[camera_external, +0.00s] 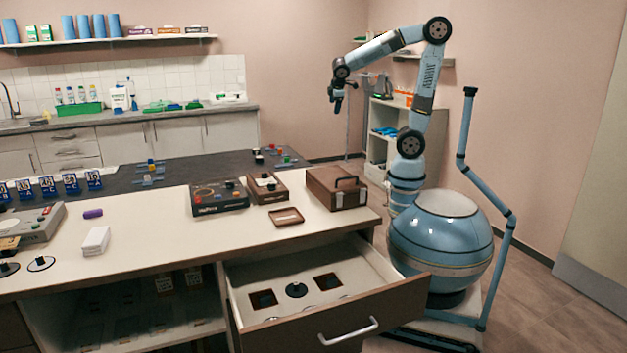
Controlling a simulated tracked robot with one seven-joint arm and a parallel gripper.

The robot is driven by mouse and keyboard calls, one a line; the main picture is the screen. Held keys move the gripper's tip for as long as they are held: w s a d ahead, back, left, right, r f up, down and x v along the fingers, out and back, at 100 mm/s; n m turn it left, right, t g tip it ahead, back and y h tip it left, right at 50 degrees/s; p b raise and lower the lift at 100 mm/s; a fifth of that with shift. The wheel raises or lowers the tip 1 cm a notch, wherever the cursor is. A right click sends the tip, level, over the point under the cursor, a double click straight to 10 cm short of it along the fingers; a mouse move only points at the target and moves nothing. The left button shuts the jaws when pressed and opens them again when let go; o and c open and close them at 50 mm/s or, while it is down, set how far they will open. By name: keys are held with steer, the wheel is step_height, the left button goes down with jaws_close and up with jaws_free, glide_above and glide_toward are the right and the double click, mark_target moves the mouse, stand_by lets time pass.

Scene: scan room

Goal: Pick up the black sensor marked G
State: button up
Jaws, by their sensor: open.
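My gripper (338,106) is open and empty. It hangs high in the air, above and behind the brown case on the counter and apart from everything. A round black piece with a small knob (296,289) lies in the open drawer (391,292), between two dark square recesses. A similar black piece (7,268) is at the left end of the counter, next to a white disc with a black centre (41,263). Any letter on these pieces is too small to read, so I cannot tell which is marked G.
The brown case (336,188) with a handle, a small brown tray (286,216) and a dark control box (219,197) stand on the counter (150,240). The drawer juts out at the front right. Blue lettered holders (70,184) stand at the left.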

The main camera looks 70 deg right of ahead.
steer(key=w+a+f+n+h, duration=0.1)
steer(key=w+f+n, duration=0.15)
steer(key=w, duration=0.35)
steer(key=w+a+f+n+h, duration=0.1)
steer(key=w+f+n+h, duration=0.15)
steer(key=w, duration=0.25)
steer(key=n+t+h, duration=0.1)
steer(key=n+t, duration=0.6)
steer(key=n, duration=0.8)
glide_toward(260, 158)
steer(key=shift+g, duration=0.3)
steer(key=x, duration=0.5)
steer(key=shift+d+r, duration=0.25)
steer(key=shift+r, duration=0.05)
steer(key=shift+w+a+x, duration=0.1)
steer(key=shift+x, duration=1.35)
steer(key=shift+w+a+x, duration=0.1)
steer(key=shift+a+x, duration=0.05)
steer(key=shift+x, duration=1.35)
steer(key=shift+c, duration=0.4)
steer(key=c, duration=1.1)
